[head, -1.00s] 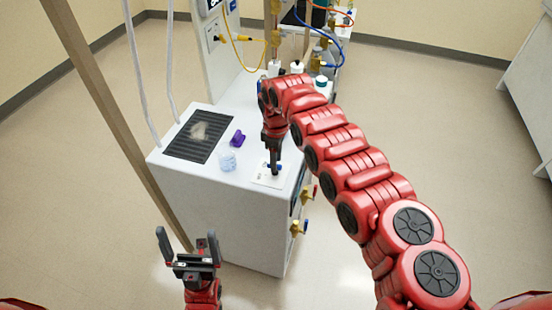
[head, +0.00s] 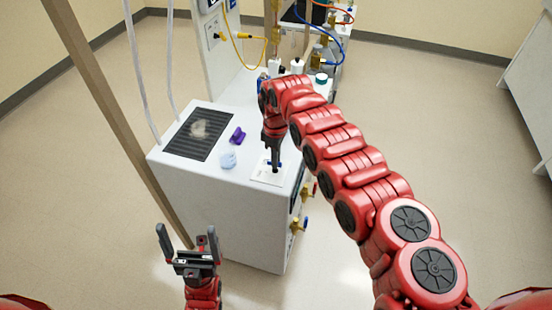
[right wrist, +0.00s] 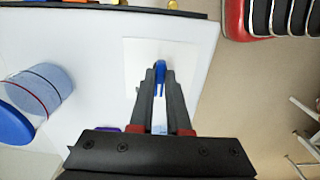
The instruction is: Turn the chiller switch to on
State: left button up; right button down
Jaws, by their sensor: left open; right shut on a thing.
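The chiller (head: 215,205) is a white box with a dark grille on its top. A white switch plate (head: 264,178) lies on the top near the right edge. My right gripper (head: 274,168) points down over this plate. In the right wrist view its fingers are closed on the blue switch (right wrist: 161,72), which stands out from the white plate (right wrist: 140,55). The gripper hides much of the switch, and I cannot read its setting. My left gripper (head: 189,244) is open and empty, in front of the chiller's lower left.
Bottles and hoses stand behind. A wooden post (head: 110,110) rises at left.

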jog(key=shift+m, duration=0.3)
jog(key=m, duration=0.3)
jog(key=shift+b, duration=0.4)
jog(key=shift+s+m, duration=0.1)
jog(key=shift+m, duration=1)
jog(key=c, duration=0.9)
grip_release()
